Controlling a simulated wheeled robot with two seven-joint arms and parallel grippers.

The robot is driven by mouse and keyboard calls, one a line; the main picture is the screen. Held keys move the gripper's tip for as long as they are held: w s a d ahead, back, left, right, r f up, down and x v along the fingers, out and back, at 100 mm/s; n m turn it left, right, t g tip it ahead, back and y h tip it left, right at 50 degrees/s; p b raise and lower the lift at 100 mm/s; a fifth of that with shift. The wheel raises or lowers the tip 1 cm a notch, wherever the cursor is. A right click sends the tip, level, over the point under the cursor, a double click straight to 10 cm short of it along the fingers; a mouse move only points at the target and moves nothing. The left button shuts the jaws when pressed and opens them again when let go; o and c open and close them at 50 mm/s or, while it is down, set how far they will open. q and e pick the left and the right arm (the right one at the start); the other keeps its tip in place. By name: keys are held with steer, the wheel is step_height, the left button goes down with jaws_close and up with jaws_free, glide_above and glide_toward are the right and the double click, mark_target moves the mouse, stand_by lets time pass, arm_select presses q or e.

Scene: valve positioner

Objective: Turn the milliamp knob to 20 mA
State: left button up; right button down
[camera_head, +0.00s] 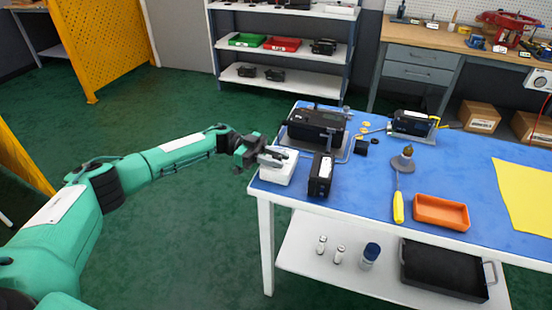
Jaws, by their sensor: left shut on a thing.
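My left gripper (272,157) reaches in from the left, over the top of a small white box (281,173) at the near left corner of the blue-topped table (370,200). Its fingers are shut on what looks like the milliamp knob on that box. The knob is hidden between the fingers. Its scale and pointer cannot be read from here. My right gripper is out of view.
A black positioner-like unit (316,124) stands just behind the white box, and a black box (320,176) stands close to its right. A screwdriver (398,206), an orange tray (441,212) and a yellow sheet (526,195) lie farther right.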

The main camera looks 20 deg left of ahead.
arm_select(q)
steer(key=o, duration=1)
steer(key=shift+d, duration=0.15)
steer(key=shift+c, duration=0.2)
steer(key=shift+a, duration=0.3)
steer(key=w+a+b, duration=0.2)
steer(key=a+b, duration=0.1)
steer(key=a, duration=1)
steer(key=shift+w, duration=0.15)
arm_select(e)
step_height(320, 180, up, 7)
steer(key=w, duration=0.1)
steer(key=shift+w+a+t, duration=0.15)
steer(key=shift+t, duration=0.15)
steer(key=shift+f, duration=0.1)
